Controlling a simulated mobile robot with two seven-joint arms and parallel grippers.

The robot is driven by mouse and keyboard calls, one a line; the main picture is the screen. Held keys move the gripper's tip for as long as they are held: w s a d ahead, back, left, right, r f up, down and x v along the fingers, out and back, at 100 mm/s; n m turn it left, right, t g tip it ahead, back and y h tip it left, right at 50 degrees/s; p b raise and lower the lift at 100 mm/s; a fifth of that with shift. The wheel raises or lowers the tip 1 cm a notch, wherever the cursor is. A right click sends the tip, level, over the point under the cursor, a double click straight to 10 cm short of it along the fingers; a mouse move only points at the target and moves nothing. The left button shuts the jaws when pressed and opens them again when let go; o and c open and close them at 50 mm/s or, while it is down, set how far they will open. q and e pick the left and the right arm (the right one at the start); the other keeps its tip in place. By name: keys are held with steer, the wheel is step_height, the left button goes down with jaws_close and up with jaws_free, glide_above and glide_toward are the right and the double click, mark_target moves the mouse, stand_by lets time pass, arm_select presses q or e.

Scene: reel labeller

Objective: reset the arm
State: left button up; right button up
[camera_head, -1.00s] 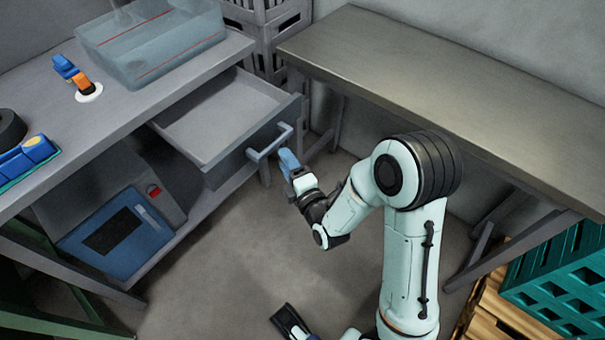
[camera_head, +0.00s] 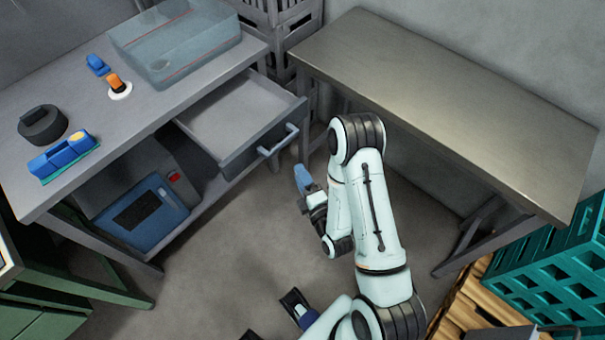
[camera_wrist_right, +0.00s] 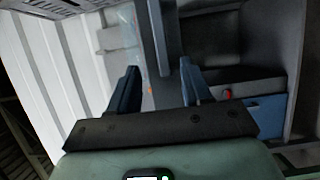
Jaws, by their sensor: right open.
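My right gripper (camera_head: 302,178) is in front of the open drawer (camera_head: 230,150), just below its handle (camera_head: 279,141) in the head view. In the right wrist view the gripper (camera_wrist_right: 160,85) has its two blue fingers spread, with nothing held. A grey bar, likely the drawer handle (camera_wrist_right: 152,45), shows beyond and between the fingertips there; whether it touches them I cannot tell. My right arm is bent, elbow high. A second gripper, which seems to be my left (camera_head: 293,305), shows partly at the bottom of the head view; its jaws are unclear.
The left workbench (camera_head: 115,150) holds a clear bin (camera_head: 175,50), a black reel (camera_head: 42,124), a blue tool (camera_head: 62,157) and an orange-and-white item (camera_head: 119,87). A blue device (camera_head: 143,215) sits beneath. An empty table (camera_head: 440,100) and green crate (camera_head: 560,270) are right.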

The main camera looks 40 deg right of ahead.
stand_by(0.5)
steer(key=s+a+f+m+g+y+p, duration=0.25)
steer(key=a+f+m+g, duration=0.2)
steer(key=f, duration=0.25)
steer(key=s+a+f+m+g+y+p, duration=0.1)
steer(key=s+a+f+m+g+y, duration=0.15)
steer(key=a+f+m+g, duration=0.35)
arm_select(q)
step_height(320, 180, up, 7)
steer(key=w+p, duration=0.2)
steer(key=shift+w+p, duration=0.35)
steer(key=shift+p, duration=0.05)
arm_select(e)
steer(key=s+a+f+m+g+y, duration=0.4)
steer(key=s+a+m+g, duration=0.3)
steer(key=s, duration=0.6)
steer(key=shift+s+a+m+g, duration=0.2)
steer(key=shift+a+m+g, duration=0.2)
steer(key=shift+a, duration=0.65)
arm_select(q)
steer(key=shift+f, duration=0.15)
arm_select(e)
steer(key=shift+w, duration=0.1)
